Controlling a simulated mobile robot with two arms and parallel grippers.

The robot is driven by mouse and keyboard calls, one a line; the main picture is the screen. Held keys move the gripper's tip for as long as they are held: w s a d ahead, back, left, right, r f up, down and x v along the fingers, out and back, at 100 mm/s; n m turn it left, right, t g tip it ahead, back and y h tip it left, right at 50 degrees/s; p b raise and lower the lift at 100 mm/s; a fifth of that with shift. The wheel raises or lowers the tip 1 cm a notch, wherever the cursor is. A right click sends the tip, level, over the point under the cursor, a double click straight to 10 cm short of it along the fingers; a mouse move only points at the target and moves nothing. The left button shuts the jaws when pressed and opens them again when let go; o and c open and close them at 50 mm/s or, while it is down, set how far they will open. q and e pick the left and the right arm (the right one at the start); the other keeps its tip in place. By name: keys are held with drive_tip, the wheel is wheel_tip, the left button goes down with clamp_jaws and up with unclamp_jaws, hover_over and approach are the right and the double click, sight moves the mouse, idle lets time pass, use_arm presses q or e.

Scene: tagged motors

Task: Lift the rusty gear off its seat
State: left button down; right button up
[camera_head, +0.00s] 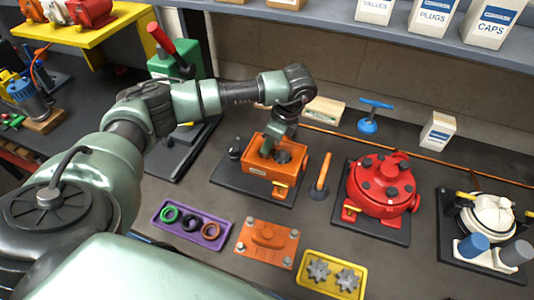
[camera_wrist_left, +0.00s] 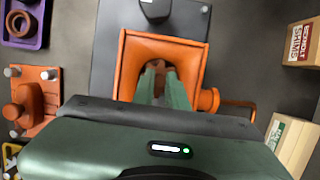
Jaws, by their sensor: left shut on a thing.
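An orange open-topped housing (camera_head: 262,171) stands on a dark base plate. It also shows in the left wrist view (camera_wrist_left: 128,65). My left gripper (camera_head: 268,150) reaches down into the housing from above. In the left wrist view its green fingers (camera_wrist_left: 160,76) are shut on a brown, rusty-looking part, the rusty gear (camera_wrist_left: 159,66), which is mostly hidden between them. A dark toothed gear (camera_head: 283,157) shows inside the housing beside the fingers in the head view. I cannot tell whether the held gear is still on its seat. My right gripper is in neither view.
An orange cover plate (camera_head: 268,244), a purple tray (camera_head: 210,236) of rings and a yellow tray (camera_head: 358,292) with two grey gears lie in front. An orange-handled tool (camera_head: 321,172) and a red motor (camera_head: 382,185) stand to the right. A shelf (camera_head: 400,32) with boxes runs behind.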

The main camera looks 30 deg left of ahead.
use_arm(q)
drive_tip(key=shift+r, duration=0.15)
idle(0.5)
wheel_tip(320, 180, up, 7)
drive_tip(key=b, duration=0.2)
drive_tip(key=shift+w+f+b, duration=0.1)
drive_tip(key=shift+f+b, duration=0.1)
drive_tip(key=shift+b, duration=0.15)
wheel_tip(320, 180, up, 16)
drive_tip(key=p, duration=0.4)
drive_tip(key=shift+r, duration=0.1)
